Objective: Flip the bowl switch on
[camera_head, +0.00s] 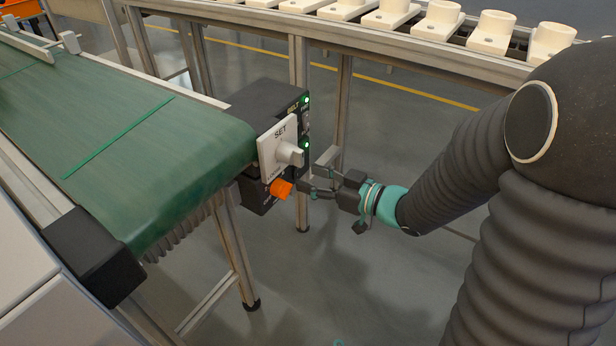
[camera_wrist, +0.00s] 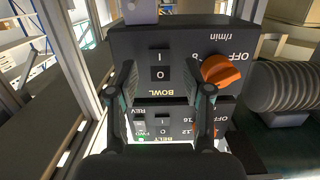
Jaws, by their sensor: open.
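The black control box (camera_head: 262,98) is mounted at the end of the green conveyor. In the wrist view its panel is upside down, and the bowl switch (camera_wrist: 160,65), a black rocker marked I and O, lies beside the BOWL label. My gripper (camera_head: 309,178) is open and empty in front of the box's panel. In the wrist view its fingers (camera_wrist: 165,85) frame the bowl switch left and right; contact cannot be told. The bowl switch is not readable in the head view. Which way the rocker is tipped is unclear.
An orange knob (camera_wrist: 221,72) sits right beside the bowl switch, and a belt switch (camera_wrist: 163,125) lies below it in the wrist view. A white SET plate (camera_head: 278,146) with a knob stands above my fingers. Green lights (camera_head: 306,144) glow on the box. Open floor lies below.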

